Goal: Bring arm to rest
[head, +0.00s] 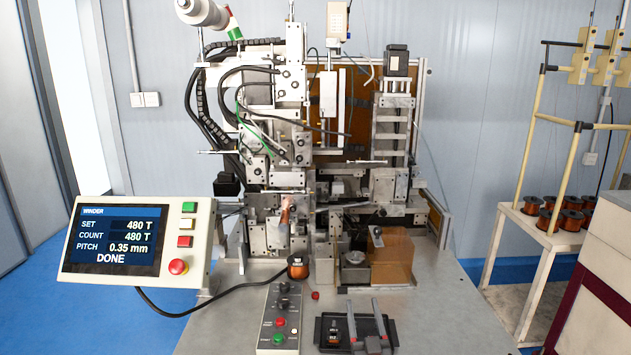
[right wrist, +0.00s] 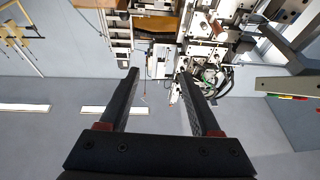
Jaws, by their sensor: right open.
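My right gripper (head: 364,303) shows low in the head view, in front of the winding machine (head: 285,205) and over the right part of a black tray (head: 319,332). Its two grey fingers are spread and point toward the machine. In the right wrist view the gripper (right wrist: 158,74) is open, with nothing between its fingers; the machine shows beyond them. A small dark coil part with copper colour (head: 333,334) sits in the tray, left of the gripper. My left gripper is not in view.
A control box with buttons (head: 281,318) stands left of the tray. A copper wire spool (head: 298,267) stands behind it. A display panel (head: 115,240) reads DONE, count 480 T. The bench (head: 450,310) is clear to the right. A spool rack (head: 535,215) stands farther right.

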